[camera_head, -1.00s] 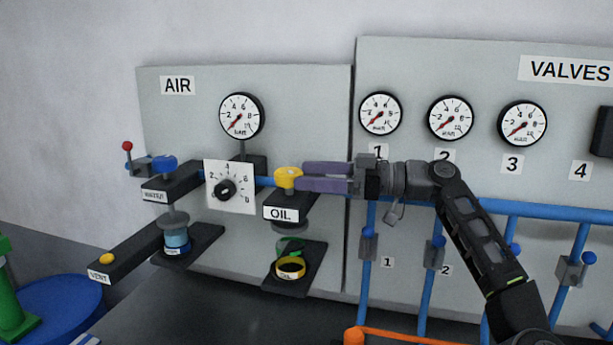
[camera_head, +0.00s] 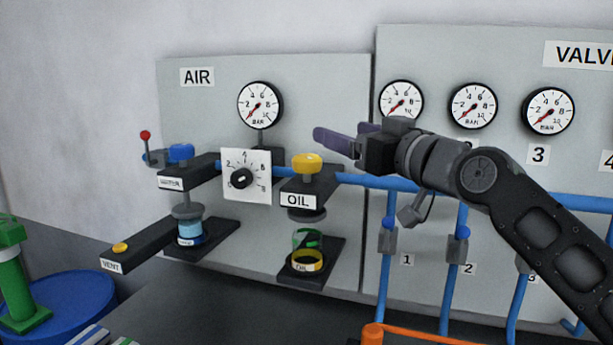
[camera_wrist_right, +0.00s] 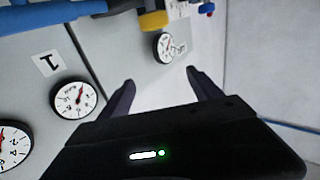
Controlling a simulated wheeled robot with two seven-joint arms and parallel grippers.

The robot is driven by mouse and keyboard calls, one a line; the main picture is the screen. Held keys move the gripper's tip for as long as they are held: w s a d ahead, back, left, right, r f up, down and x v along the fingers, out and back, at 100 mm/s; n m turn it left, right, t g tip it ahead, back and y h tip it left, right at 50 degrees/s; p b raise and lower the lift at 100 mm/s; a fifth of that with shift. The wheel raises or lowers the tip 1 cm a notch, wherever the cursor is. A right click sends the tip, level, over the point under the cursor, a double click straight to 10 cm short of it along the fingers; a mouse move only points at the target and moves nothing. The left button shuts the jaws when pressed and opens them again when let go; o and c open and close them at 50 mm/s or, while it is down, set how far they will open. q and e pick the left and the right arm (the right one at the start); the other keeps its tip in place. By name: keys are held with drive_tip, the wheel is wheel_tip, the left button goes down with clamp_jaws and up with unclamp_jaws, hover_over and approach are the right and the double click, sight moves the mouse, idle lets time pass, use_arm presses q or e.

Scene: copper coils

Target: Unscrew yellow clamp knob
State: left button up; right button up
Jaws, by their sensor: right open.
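The yellow clamp knob (camera_head: 306,163) sits on top of the black block labelled OIL (camera_head: 298,199). My right gripper (camera_head: 340,137) is open and empty, above and to the right of the knob, apart from it. In the right wrist view the yellow knob (camera_wrist_right: 154,20) shows at the top, beyond the open fingers (camera_wrist_right: 160,77). My left gripper is not in view.
To the left stand the blue knob (camera_head: 181,152) on the WATER block, a dial plate (camera_head: 246,175) and a VENT block (camera_head: 125,255). Gauges hang on the grey panels. A blue pipe (camera_head: 375,181) runs right of the OIL block. Space above the yellow knob is clear.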

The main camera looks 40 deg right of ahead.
sight(307, 163)
drive_tip(key=w+f, duration=0.1)
drive_tip(key=f, duration=0.1)
drive_tip(key=w+a+f+m+h, duration=0.1)
drive_tip(key=w+f, duration=0.1)
drive_tip(key=f, duration=0.1)
drive_tip(key=w+f+g+h+b, duration=0.1)
drive_tip(key=f, duration=0.1)
drive_tip(key=shift+w+a+f+m, duration=0.2)
drive_tip(key=shift+a+f+m, duration=0.1)
drive_tip(key=shift+m, duration=0.1)
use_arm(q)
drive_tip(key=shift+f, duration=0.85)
use_arm(e)
drive_tip(key=shift+w+d+r, duration=0.1)
drive_tip(key=shift+w, duration=0.25)
drive_tip(key=w, duration=0.2)
drive_tip(key=w+d+p, duration=0.1)
drive_tip(key=w, duration=0.4)
drive_tip(key=shift+d, duration=0.3)
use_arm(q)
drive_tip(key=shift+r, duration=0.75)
use_arm(e)
drive_tip(key=shift+s, duration=0.1)
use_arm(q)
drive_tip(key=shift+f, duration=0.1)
use_arm(e)
drive_tip(key=c, duration=1.4)
